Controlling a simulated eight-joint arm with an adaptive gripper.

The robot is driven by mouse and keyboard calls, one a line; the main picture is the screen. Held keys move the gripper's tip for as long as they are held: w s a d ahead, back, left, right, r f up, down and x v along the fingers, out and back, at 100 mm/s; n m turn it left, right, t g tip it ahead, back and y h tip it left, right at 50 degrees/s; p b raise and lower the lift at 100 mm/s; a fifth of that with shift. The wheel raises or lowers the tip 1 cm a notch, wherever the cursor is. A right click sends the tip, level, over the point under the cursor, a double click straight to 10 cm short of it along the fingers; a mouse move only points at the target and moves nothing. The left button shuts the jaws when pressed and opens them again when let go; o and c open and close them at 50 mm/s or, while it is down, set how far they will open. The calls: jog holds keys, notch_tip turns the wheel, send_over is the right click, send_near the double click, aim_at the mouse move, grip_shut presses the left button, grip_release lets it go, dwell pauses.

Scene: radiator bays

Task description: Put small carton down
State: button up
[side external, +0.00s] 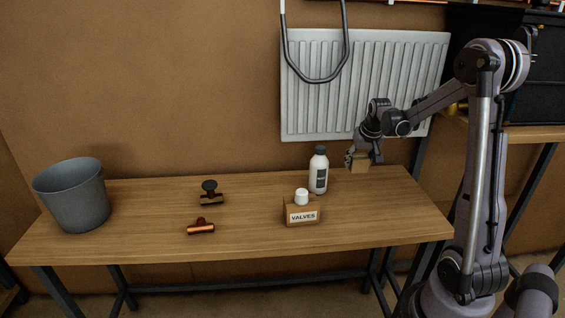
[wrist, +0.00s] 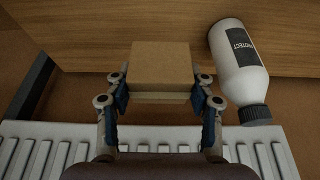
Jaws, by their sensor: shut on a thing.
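The small carton (wrist: 161,66) is a plain brown box between the two fingers of my gripper (wrist: 160,105) in the wrist view. My gripper is shut on it. In the side external view, my gripper (side external: 358,158) holds the carton (side external: 360,166) near the back right edge of the wooden table (side external: 260,240), right of the white bottle. The carton appears to be above the tabletop; the exact gap cannot be told.
A white bottle (side external: 318,173) with a dark cap stands close left of my gripper. A box labelled VALVES (side external: 302,216) has a white-capped item at it. Copper fittings (side external: 201,227) and a grey bucket (side external: 75,200) are further left. A radiator (side external: 385,75) hangs behind. The table's right front is clear.

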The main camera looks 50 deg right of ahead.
notch_tip(320, 180, down, 10)
jog(key=shift+r, duration=0.1)
dwell(0.4)
jog(key=shift+f, duration=0.2)
jog(key=o, duration=1.2)
jog(key=shift+r, duration=0.1)
jog(key=v, duration=1.2)
jog(key=s+a+r+n+t+y, duration=0.1)
jog(key=a+r+n, duration=0.1)
jog(key=a, duration=0.8)
jog(key=s+a+r+n+t+y, duration=0.1)
jog(key=a+n, duration=0.3)
jog(key=a, duration=0.7)
jog(key=s+a+r+n+t+y, duration=0.1)
jog(key=a+r+n+t, duration=0.1)
jog(key=a, duration=0.9)
jog(key=shift+s+a+r+n, duration=0.25)
jog(key=shift+s+r+n, duration=0.05)
jog(key=shift+r+n, duration=0.2)
